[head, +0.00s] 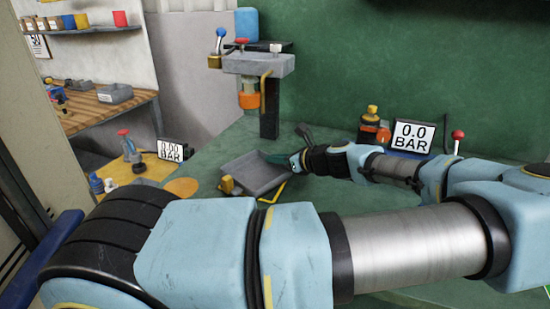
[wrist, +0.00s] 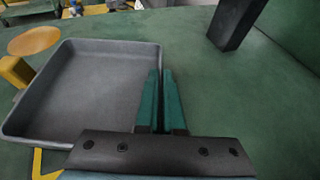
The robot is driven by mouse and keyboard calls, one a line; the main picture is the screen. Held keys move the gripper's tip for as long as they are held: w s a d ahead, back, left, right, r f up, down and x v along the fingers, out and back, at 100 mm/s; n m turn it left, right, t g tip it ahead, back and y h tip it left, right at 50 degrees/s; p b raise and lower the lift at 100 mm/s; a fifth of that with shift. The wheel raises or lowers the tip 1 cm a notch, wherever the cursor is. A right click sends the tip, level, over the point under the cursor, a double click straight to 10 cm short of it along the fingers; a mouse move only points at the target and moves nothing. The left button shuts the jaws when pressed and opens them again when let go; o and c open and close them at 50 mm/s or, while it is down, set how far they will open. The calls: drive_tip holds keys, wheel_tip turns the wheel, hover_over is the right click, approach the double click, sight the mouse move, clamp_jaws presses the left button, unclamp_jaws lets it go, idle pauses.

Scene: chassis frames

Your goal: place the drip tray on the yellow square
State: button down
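The drip tray (head: 256,172) is a shallow grey square pan on the green bench; it fills the left of the wrist view (wrist: 85,85). It looks empty. My gripper (head: 294,161) is at the tray's right side. In the wrist view its green fingers (wrist: 161,100) are close together on either side of the tray's right wall, pinching it. The yellow square (head: 275,192) shows only as outline lines at the tray's near edge, also at lower left in the wrist view (wrist: 37,163). The tray or my arm hides the rest. I cannot tell whether the tray touches the bench.
A yellow block (head: 227,185) stands close to the tray's left side, beside an orange disc (head: 182,187). A grey press-like stand (head: 265,66) rises behind the tray. A bottle (head: 371,120) and a gauge display (head: 411,136) stand at the back right.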

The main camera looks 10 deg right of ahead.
drive_tip(key=shift+f, duration=0.1)
drive_tip(key=c, duration=1)
unclamp_jaws()
drive_tip(key=shift+c, duration=0.2)
drive_tip(key=b+v, duration=0.2)
drive_tip(key=v, duration=1)
